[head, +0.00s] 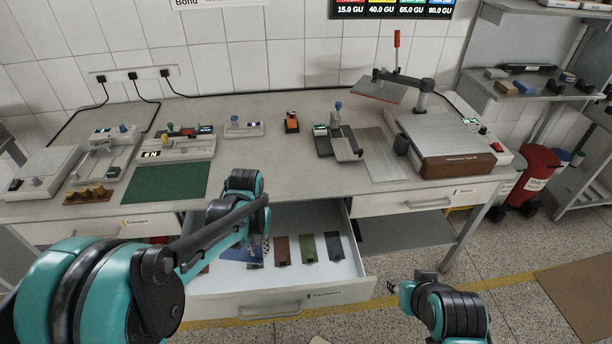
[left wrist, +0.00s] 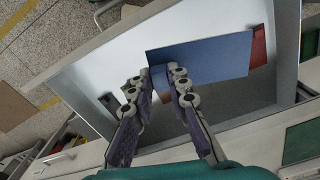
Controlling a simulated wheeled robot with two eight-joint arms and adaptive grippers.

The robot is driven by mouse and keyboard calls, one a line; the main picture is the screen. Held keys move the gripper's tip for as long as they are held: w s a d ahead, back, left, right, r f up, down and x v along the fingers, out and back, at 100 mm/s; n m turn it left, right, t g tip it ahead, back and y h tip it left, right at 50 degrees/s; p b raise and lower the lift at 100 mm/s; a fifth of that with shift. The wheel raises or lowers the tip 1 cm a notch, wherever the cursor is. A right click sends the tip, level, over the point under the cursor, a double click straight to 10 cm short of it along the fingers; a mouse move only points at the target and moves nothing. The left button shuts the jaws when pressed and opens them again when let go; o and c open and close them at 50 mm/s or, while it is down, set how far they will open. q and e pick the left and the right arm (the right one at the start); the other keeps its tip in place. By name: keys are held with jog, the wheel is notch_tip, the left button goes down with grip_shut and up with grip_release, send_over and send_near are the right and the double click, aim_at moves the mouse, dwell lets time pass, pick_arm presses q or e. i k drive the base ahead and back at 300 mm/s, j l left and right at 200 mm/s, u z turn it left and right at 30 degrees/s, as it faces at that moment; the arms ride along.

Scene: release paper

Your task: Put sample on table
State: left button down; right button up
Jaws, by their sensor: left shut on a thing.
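A blue rectangular sample sheet (left wrist: 215,58) is between the fingers of my left gripper (left wrist: 161,76) in the left wrist view, gripped near one end. In the head view the blue sheet (head: 232,254) is over the open drawer (head: 346,270), partly hidden by my left arm. My left gripper (head: 256,250) is shut on it. The table (head: 265,170) stands behind and above the drawer. My right gripper (head: 394,287) is low at the right of the drawer, and its fingers are too small to read.
A brown sample (head: 282,250), a green sample (head: 306,248) and a dark sample (head: 333,246) lie in the drawer. A green mat (head: 168,182), a caliper-like stand (head: 338,142) and a large press board (head: 445,145) stand on the table. The table's middle front is clear.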

aim_at(343, 149)
jog(key=i+l+u, duration=0.25)
jog(key=l, duration=0.35)
jog(key=i+l+u, duration=0.1)
jog(key=i+l, duration=0.15)
jog(key=i+l+u, duration=0.15)
jog(key=l, duration=0.3)
jog(key=i+l+u, duration=0.1)
jog(key=l, duration=0.25)
jog(key=i+l+u, duration=0.15)
jog(key=l, duration=0.25)
jog(key=i+l+u, duration=0.1)
jog(key=l, duration=0.25)
